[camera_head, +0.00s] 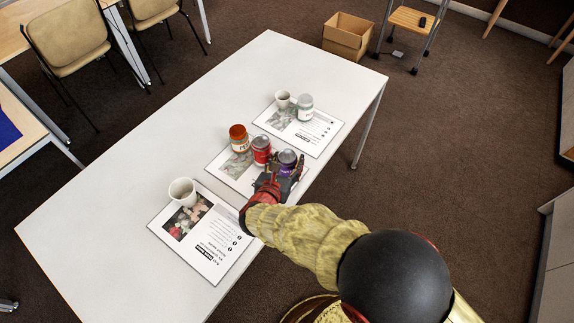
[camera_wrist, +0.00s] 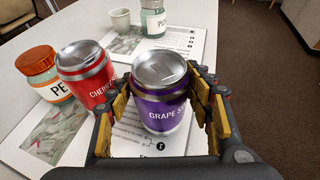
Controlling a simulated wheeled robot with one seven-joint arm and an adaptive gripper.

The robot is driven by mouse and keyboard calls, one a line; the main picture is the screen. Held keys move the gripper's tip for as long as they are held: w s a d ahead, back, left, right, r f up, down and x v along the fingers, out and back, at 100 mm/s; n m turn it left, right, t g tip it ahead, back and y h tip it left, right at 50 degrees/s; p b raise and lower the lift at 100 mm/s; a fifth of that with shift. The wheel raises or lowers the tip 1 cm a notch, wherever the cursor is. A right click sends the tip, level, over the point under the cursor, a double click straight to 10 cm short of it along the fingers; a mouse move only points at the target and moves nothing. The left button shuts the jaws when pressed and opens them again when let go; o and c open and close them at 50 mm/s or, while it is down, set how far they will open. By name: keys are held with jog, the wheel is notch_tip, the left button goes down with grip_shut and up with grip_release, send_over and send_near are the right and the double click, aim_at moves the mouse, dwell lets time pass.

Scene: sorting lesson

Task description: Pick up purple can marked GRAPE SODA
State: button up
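The purple can (camera_wrist: 160,92) marked GRAPE SODA stands upright on the middle printed sheet, between the two yellow-padded fingers of my gripper (camera_wrist: 162,110) in the wrist view. The left finger is close to the can's left side and the right finger is near its right side. I cannot tell whether either pad touches it. In the head view the purple can (camera_head: 287,161) shows at the tip of my gripper (camera_head: 282,172), partly hidden by it.
A red can (camera_wrist: 85,72) marked CHERRY stands close to the left of the purple can. An orange-lidded jar (camera_head: 239,138) stands beyond it. A pale-lidded jar (camera_head: 305,107) and a cup (camera_head: 282,99) stand on the far sheet. Another cup (camera_head: 182,191) stands left. The white table (camera_head: 120,190) is otherwise clear.

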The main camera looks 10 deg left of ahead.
jog(key=shift+c, duration=1.4)
jog(key=shift+r, duration=0.1)
